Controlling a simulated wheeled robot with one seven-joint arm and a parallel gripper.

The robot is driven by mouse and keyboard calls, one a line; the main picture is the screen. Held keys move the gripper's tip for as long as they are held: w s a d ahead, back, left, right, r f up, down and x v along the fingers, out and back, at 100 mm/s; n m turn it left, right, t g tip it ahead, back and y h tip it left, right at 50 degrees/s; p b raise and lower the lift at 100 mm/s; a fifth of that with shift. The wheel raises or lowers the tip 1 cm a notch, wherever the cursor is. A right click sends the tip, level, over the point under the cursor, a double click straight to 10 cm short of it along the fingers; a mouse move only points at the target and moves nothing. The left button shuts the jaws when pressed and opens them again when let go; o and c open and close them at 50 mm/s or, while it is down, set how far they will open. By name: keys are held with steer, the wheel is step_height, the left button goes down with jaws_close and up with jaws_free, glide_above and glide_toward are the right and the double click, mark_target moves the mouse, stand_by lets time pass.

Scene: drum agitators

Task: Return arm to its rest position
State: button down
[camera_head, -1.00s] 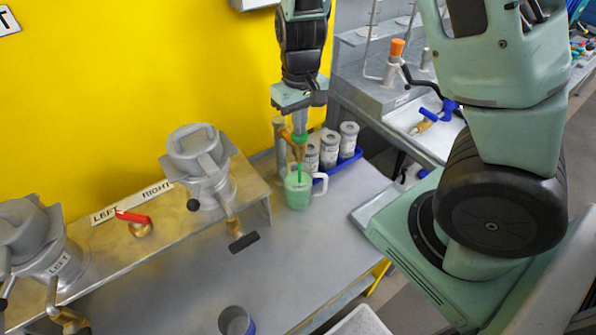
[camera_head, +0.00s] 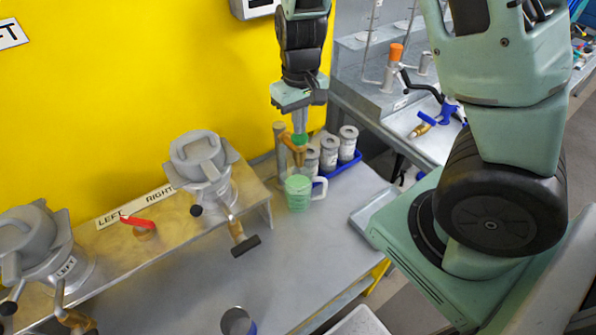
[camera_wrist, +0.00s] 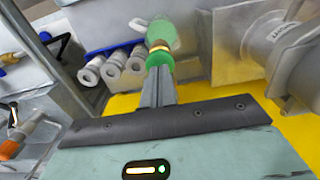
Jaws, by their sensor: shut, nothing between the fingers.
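My gripper (camera_head: 300,122) hangs from my arm at the top centre of the head view, fingers pointing down. It also shows in the wrist view (camera_wrist: 158,82), with its fingers together and nothing between them. Below the fingertips is a brass tap with a green part (camera_head: 300,140), which also shows in the wrist view (camera_wrist: 160,60). Whether the fingers touch the green part I cannot tell. A clear measuring jug (camera_head: 299,193) with green liquid stands upright on the bench under the tap.
Two grey drums, right (camera_head: 203,160) and left (camera_head: 35,240), sit on the metal shelf (camera_head: 170,225). A red-handled valve (camera_head: 140,223) is between them. Grey canisters stand in a blue tray (camera_head: 345,165) beside the jug. A metal cup (camera_head: 237,321) stands at the front.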

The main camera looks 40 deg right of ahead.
step_height(320, 180, up, 5)
steer(key=p, duration=0.3)
steer(key=shift+r, duration=0.1)
steer(key=shift+f, duration=0.2)
steer(key=s+a+n+y+b, duration=0.1)
steer(key=s+a+n+b, duration=0.2)
steer(key=a, duration=0.4)
steer(key=s+a+n+b, duration=0.1)
steer(key=s+a+b, duration=0.2)
steer(key=s+a, duration=0.35)
steer(key=s+a+n+b, duration=0.3)
steer(key=s+a, duration=0.1)
steer(key=s, duration=0.6)
steer(key=shift+s+a+r+n, duration=0.15)
steer(key=shift+s+a+n, duration=0.05)
steer(key=shift+a+n, duration=0.2)
